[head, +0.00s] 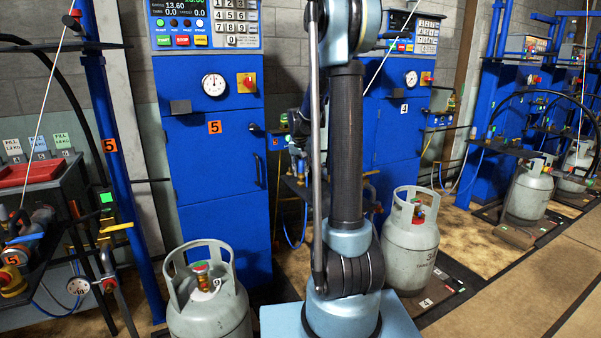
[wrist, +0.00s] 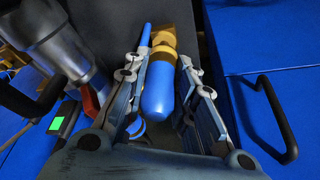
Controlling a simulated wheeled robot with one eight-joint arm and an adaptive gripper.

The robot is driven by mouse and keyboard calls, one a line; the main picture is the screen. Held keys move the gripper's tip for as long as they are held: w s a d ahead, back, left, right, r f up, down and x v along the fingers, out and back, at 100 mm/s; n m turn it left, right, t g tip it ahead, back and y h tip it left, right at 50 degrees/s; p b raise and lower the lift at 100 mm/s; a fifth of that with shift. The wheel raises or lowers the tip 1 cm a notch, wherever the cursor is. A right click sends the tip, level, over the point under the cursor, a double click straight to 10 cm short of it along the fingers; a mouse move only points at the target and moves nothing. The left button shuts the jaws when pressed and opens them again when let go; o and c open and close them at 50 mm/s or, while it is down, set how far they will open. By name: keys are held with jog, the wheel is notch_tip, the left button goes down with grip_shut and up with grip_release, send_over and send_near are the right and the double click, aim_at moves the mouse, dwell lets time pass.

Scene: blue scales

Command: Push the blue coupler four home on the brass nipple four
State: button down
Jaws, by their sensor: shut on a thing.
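In the wrist view my gripper (wrist: 163,66) has its two fingers on either side of a rounded blue body, which I take to be blue coupler four (wrist: 158,90). The fingers are shut on it. A brass-yellow part (wrist: 172,42) shows just beyond its far end. I cannot tell whether this is brass nipple four or part of the coupler, nor whether there is a gap. In the head view my arm hides most of the station marked 4, and my gripper (head: 297,158) shows only partly, left of the arm.
A black handle (wrist: 278,118) stands out from a blue panel at right in the wrist view. A grey cylindrical part (wrist: 55,48) is close at left. In the head view, grey gas bottles stand front left (head: 210,312) and right of my arm (head: 411,255).

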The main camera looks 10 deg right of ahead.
jog(key=shift+r, duration=0.9)
jog(key=shift+f, duration=1.2)
dwell(1.1)
jog(key=c, duration=1.2)
grip_release()
jog(key=shift+c, duration=0.2)
jog(key=d+v, duration=0.1)
jog(key=v, duration=1)
jog(key=shift+s+a+r, duration=0.2)
jog(key=shift+a+r, duration=0.2)
jog(key=shift+a, duration=0.1)
jog(key=shift+c, duration=0.3)
